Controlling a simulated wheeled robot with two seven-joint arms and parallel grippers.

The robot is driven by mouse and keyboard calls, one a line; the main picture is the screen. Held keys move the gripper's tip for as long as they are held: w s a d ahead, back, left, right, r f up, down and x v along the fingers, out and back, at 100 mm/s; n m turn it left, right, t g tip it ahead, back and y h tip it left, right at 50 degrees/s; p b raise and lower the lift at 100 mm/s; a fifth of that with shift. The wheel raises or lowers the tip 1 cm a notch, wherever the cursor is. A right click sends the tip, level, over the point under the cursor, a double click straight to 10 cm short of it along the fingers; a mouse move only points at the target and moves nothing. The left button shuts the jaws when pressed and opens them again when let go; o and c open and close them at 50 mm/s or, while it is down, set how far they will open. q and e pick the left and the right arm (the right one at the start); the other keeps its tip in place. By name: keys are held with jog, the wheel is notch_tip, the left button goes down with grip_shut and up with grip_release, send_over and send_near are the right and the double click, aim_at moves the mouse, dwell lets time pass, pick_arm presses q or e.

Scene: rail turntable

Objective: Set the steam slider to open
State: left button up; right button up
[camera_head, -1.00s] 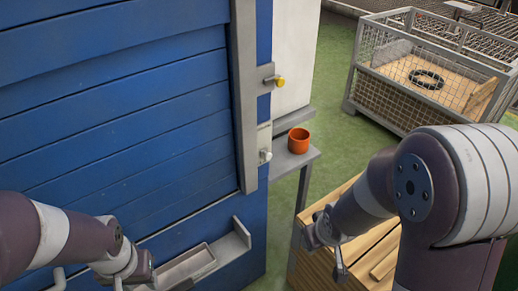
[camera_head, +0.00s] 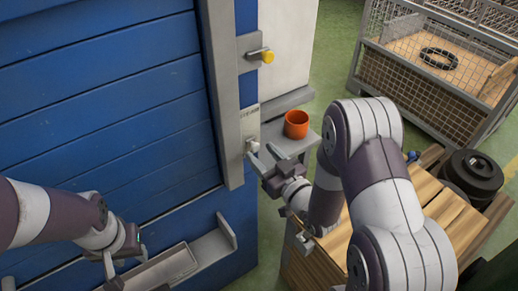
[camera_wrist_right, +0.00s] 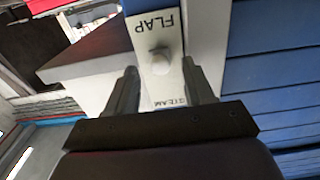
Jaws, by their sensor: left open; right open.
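In the right wrist view the knob (camera_wrist_right: 160,62) is between the lettering FLAP and STEAM. My right gripper (camera_head: 260,161) is open, just beside the knob. In its wrist view the open fingers (camera_wrist_right: 160,84) flank the plate, with the knob a little beyond their tips; contact cannot be told. My left gripper (camera_head: 118,262) is open and empty, low by the blue wall.
A yellow knob on a bracket (camera_head: 267,57) is above the plate. An orange cup (camera_head: 296,124) stands on a grey shelf (camera_head: 283,139) close to my right gripper. A grey tray (camera_head: 170,268) is low on the wall. A wooden crate (camera_head: 322,262) and wire-mesh cage (camera_head: 425,92) are at right.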

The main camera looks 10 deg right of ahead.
aim_at(249, 128)
jog(key=shift+x, duration=0.9)
jog(key=shift+w, duration=0.25)
grip_shut()
notch_tip(249, 128, up, 5)
jog(key=p, duration=0.3)
jog(key=shift+p, duration=0.35)
jog(key=shift+f, duration=0.1)
grip_release()
